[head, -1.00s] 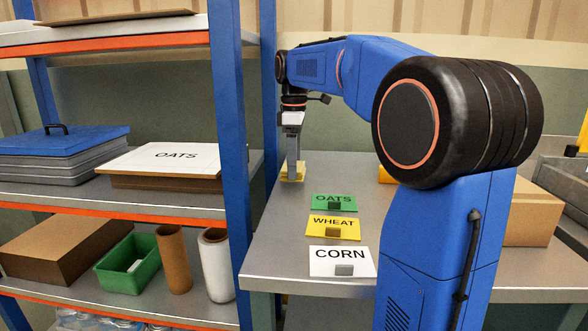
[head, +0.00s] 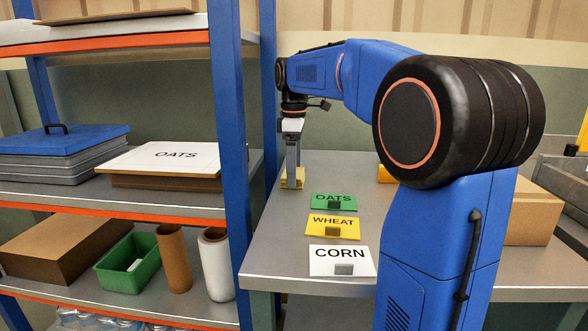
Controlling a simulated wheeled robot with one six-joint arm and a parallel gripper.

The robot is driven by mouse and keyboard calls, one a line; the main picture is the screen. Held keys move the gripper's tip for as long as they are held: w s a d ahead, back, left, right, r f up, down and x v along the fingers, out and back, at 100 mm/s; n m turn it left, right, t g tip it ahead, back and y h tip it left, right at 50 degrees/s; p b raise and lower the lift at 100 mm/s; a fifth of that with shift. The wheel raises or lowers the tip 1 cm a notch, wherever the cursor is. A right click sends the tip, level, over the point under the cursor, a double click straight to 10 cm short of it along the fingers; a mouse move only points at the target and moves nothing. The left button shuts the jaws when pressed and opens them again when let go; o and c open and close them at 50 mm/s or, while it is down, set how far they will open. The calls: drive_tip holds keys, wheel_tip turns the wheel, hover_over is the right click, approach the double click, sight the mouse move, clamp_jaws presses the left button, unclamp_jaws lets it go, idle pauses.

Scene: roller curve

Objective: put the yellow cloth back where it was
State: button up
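The yellow cloth (head: 299,176) is a small folded piece on the grey table near its far left corner. My gripper (head: 292,182) points straight down with its fingertips at the cloth. The fingers hide part of the cloth, and the gap between them does not show, so I cannot tell whether they are shut on it. The cloth appears to be at table height.
Green OATS (head: 334,202), yellow WHEAT (head: 333,228) and white CORN (head: 341,261) cards lie on the table (head: 275,248). A blue-posted shelf (head: 228,140) stands close on the left. A cardboard box (head: 533,212) is at right, behind my arm.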

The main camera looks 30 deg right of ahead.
wheel_tip(320, 180, up, 12)
idle(0.5)
idle(0.4)
